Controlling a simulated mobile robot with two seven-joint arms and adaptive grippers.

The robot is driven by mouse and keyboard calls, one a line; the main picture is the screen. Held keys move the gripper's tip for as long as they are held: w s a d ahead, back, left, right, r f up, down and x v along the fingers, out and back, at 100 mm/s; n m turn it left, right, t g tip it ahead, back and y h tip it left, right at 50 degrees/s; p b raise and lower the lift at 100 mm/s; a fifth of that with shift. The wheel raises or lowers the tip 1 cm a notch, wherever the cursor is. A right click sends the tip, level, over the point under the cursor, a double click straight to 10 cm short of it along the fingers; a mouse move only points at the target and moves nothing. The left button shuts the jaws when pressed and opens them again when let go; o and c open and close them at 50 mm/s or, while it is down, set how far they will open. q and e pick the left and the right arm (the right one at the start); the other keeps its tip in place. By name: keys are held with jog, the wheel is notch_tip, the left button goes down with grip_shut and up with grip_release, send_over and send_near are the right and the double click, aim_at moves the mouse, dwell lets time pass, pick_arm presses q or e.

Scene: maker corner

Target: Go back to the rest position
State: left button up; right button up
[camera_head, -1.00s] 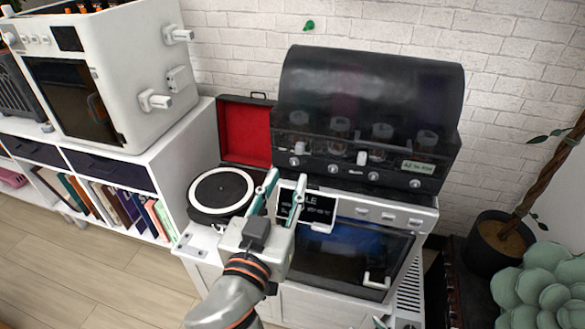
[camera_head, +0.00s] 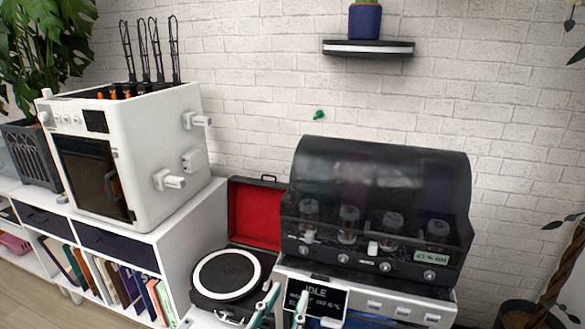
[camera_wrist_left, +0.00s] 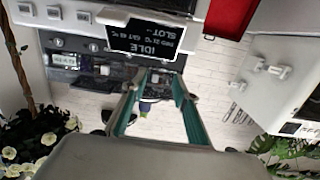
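My left gripper (camera_head: 284,302) shows at the bottom edge of the head view, with only its two teal fingers in the picture. They are spread apart with nothing between them. They appear in front of and left of the display (camera_head: 316,298) reading IDLE on the black-hooded machine (camera_head: 380,195). In the left wrist view the same gripper (camera_wrist_left: 157,92) has both fingers apart and empty, and the display (camera_wrist_left: 145,38) appears upside down near the top. I cannot tell how far the fingers are from the machine. My right gripper is not in view.
A turntable (camera_head: 226,273) with an open red-lined case (camera_head: 253,215) stands left of the hooded machine. A white boxy machine (camera_head: 150,150) stands on the white shelf unit (camera_head: 190,225). A wall shelf (camera_head: 368,48) holds a blue pot (camera_head: 365,20).

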pick_arm(q)
jog(key=s+a+f+g, duration=0.1)
jog(key=a+f, duration=0.2)
jog(key=f, duration=0.4)
jog(key=s+a+f+g+y, duration=0.1)
jog(key=a+f, duration=0.1)
jog(key=f, duration=0.5)
jog(key=s+a+f+g, duration=0.1)
jog(key=a+f+g, duration=0.15)
jog(key=f, duration=0.45)
jog(key=s+a+f+y, duration=0.1)
jog(key=s+a+f, duration=0.3)
jog(key=f, duration=0.3)
jog(key=s+a+f+g+y, duration=0.1)
jog(key=s+a+f, duration=0.3)
jog(key=a+f, duration=0.3)
jog(key=shift+s+a, duration=0.3)
jog(key=shift+s, duration=0.1)
